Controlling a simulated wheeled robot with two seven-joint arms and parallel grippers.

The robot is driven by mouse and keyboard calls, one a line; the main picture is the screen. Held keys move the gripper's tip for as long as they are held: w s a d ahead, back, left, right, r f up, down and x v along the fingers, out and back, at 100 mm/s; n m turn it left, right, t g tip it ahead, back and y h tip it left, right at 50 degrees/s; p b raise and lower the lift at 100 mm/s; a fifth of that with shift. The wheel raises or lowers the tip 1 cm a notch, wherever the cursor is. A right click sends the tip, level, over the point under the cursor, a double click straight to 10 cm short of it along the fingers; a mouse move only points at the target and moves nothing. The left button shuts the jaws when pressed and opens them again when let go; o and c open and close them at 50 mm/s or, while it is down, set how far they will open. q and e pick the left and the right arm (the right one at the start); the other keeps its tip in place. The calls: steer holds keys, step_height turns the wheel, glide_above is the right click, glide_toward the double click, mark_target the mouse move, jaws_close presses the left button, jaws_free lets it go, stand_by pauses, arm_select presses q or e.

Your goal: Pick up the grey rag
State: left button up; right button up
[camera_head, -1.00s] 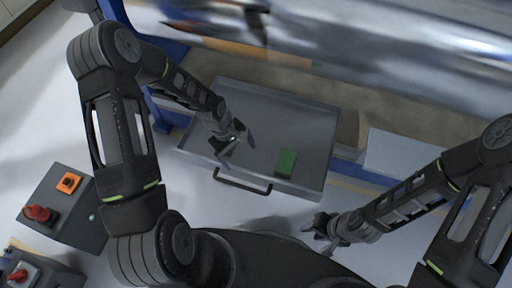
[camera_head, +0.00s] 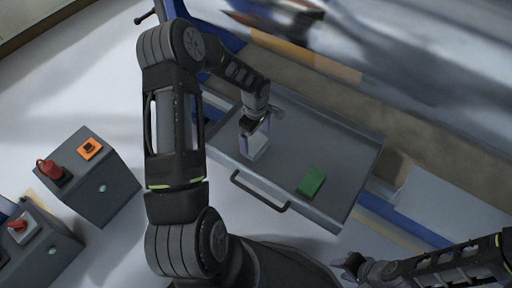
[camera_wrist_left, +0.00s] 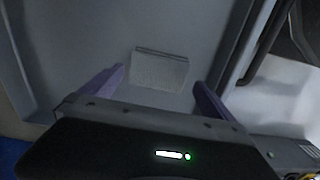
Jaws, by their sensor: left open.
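The grey rag (camera_wrist_left: 160,70) is a small light grey rectangular piece lying on the tray floor, seen in the left wrist view. In the head view the rag (camera_head: 257,148) shows partly between the fingers of my left gripper (camera_head: 254,138). My left gripper points down into the tray. In the left wrist view its two purple-grey fingers (camera_wrist_left: 154,92) are spread on either side of the rag, with gaps to it. My right gripper (camera_head: 349,267) is low at the right in the head view, outside the tray, and too small to read.
The grey tray (camera_head: 330,150) is an open drawer with a raised rim and a black handle (camera_head: 259,192). A green block (camera_head: 311,181) lies in it, right of the rag. Control boxes with a red knob (camera_head: 50,170) and an orange switch (camera_head: 89,149) stand at left.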

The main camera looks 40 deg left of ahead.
mark_target(256, 144)
arm_select(q)
step_height(256, 144, down, 5)
steer(key=shift+w+f+b, duration=0.1)
steer(key=shift+w+b, duration=0.05)
steer(key=shift+b, duration=0.75)
steer(key=c, duration=1.1)
